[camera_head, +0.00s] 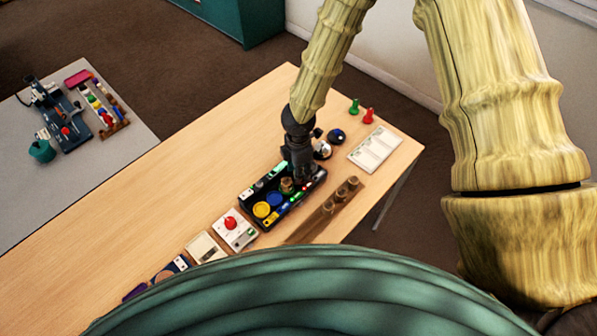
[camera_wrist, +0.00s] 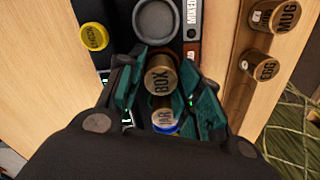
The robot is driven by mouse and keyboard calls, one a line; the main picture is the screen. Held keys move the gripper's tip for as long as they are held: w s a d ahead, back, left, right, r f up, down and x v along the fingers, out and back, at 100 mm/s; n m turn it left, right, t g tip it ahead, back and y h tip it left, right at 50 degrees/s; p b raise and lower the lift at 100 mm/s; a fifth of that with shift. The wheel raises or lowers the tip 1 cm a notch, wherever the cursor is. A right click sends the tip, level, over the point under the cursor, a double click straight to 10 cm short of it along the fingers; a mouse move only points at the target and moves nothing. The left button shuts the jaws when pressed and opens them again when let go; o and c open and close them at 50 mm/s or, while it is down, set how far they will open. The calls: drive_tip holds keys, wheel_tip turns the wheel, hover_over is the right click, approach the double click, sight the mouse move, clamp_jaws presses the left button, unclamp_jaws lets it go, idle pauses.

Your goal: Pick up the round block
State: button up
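Two brass-coloured round blocks show between the teal fingers of my gripper (camera_wrist: 162,88) in the wrist view. The upper one is labelled BOX (camera_wrist: 160,76); the lower one (camera_wrist: 165,119) carries a partly hidden label and has blue beside its lower end. I cannot tell which is the task's round block. The fingers lie close on both sides of the BOX block, but whether they press on it is unclear. In the head view, my gripper (camera_head: 299,172) points down at the black tray (camera_head: 247,195), with a brass round block (camera_head: 287,185) beside it.
The tray holds yellow (camera_head: 262,210) and blue (camera_head: 274,198) round pieces. A brown rack (camera_head: 310,228) with several brass cylinders stands to its right. A white box with a red button (camera_head: 234,229) is at its lower left.

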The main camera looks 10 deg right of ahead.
drive_tip(key=shift+f, duration=0.45)
drive_tip(key=shift+c, duration=0.3)
drive_tip(key=c, duration=0.4)
drive_tip(key=shift+r, duration=0.15)
